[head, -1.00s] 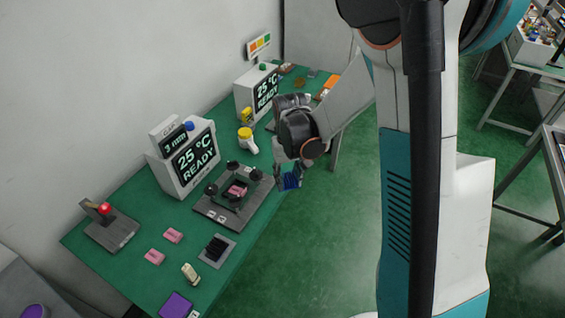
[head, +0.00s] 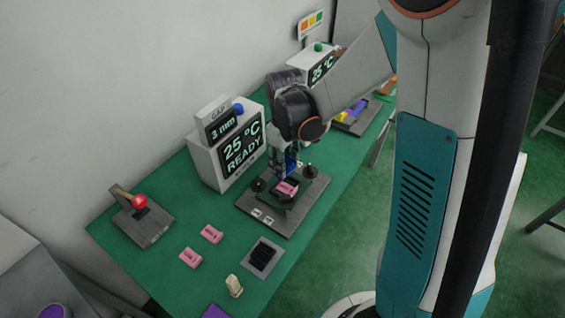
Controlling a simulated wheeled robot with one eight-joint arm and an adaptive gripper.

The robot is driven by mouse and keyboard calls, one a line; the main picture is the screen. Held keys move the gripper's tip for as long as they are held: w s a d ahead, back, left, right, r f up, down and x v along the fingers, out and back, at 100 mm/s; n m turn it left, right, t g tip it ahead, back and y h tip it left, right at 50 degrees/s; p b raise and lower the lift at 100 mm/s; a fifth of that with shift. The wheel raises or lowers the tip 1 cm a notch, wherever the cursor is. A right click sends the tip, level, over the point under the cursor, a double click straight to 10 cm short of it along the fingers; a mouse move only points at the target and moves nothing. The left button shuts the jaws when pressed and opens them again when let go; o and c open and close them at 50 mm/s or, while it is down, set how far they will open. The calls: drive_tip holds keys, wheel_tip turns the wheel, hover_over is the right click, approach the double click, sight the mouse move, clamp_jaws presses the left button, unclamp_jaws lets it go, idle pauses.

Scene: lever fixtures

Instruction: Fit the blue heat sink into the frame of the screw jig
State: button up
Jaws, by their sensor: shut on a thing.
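The blue heat sink (head: 291,160) is held below my gripper (head: 287,157), whose fingers are shut on it. Fingers and wrist hide part of it. The screw jig (head: 255,219) is a dark grey plate with black knobs and a raised dark frame around a pink block (head: 287,187). My gripper and the heat sink are over the far part of the jig, just behind the pink block in the picture. I cannot tell whether the heat sink touches the frame.
A display box (head: 207,161) reading 25 °C READY stands close left of the jig. A lever fixture with a red knob (head: 141,201), loose pink blocks (head: 211,234), a black finned piece on a grey plate (head: 263,257) and a cream item (head: 234,286) lie nearer. Green table shows between them.

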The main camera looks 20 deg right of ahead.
drive_tip(key=shift+s+f+n, duration=0.1)
drive_tip(key=shift+s+n, duration=0.1)
drive_tip(key=shift+n, duration=0.4)
drive_tip(key=shift+b, duration=0.3)
drive_tip(key=b, duration=0.5)
hover_over(285, 187)
drive_tip(key=shift+f, duration=3.2)
drive_tip(key=shift+f+b, duration=0.85)
drive_tip(key=o, duration=1.1)
drive_tip(key=shift+r, duration=0.1)
wheel_tip(285, 187, up, 12)
drive_tip(key=shift+f, duration=0.1)
